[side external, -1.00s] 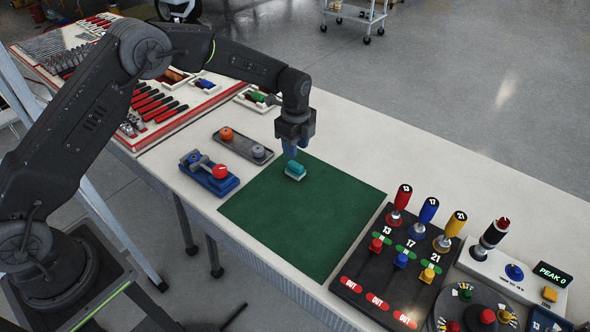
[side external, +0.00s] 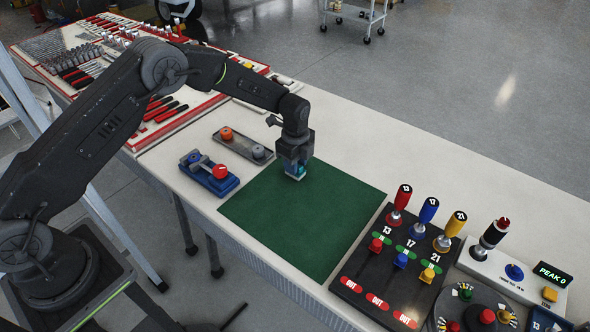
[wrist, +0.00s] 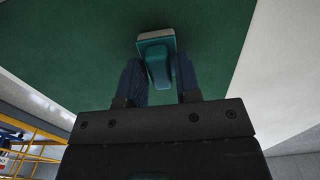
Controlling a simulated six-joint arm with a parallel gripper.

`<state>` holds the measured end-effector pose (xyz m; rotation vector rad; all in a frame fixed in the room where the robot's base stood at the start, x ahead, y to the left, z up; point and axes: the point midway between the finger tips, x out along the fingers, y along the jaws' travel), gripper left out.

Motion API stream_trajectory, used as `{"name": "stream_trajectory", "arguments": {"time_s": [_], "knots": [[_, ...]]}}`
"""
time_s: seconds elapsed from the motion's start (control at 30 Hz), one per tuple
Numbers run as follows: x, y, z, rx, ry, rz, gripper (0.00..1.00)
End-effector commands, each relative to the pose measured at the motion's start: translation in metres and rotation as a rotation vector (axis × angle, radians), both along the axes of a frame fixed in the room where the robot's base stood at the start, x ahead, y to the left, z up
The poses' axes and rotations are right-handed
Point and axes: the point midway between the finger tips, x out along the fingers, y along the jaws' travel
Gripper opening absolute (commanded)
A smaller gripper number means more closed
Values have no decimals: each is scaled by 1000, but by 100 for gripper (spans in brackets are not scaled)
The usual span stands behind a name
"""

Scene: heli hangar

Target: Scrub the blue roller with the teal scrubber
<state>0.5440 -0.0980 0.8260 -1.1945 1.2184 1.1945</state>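The teal scrubber (wrist: 155,50) has a pale base and stands on the green mat (side external: 318,225) near its far edge; in the side view my gripper mostly hides it. My gripper (side external: 294,168) points down over it. In the wrist view the two blue fingers (wrist: 160,78) stand on either side of the teal handle, with slight gaps, so they look open around it. A blue piece with a red knob (side external: 208,176) sits on the white table left of the mat; its small blue cylinder may be the blue roller, but I cannot tell for sure.
A grey tray (side external: 243,150) with an orange and a grey knob lies behind the blue piece. A black panel (side external: 392,268) with upright coloured handles and buttons borders the mat on the right. Tool trays (side external: 120,75) fill the far left. Most of the mat is clear.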

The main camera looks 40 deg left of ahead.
Motion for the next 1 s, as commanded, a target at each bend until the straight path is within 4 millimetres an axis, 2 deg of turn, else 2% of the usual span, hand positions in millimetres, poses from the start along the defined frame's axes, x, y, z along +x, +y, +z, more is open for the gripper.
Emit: {"name": "stream_trajectory", "arguments": {"time_s": [0.07, 0.3, 0.47, 1.0], "knots": [[0, 0, 0, 0, 0, 0, 23], [0, 0, 0, 0, 0, 0, 0], [0, 0, 3, 0, -1, 0, 0], [0, 0, 44, 0, -2, 0, 0]]}}
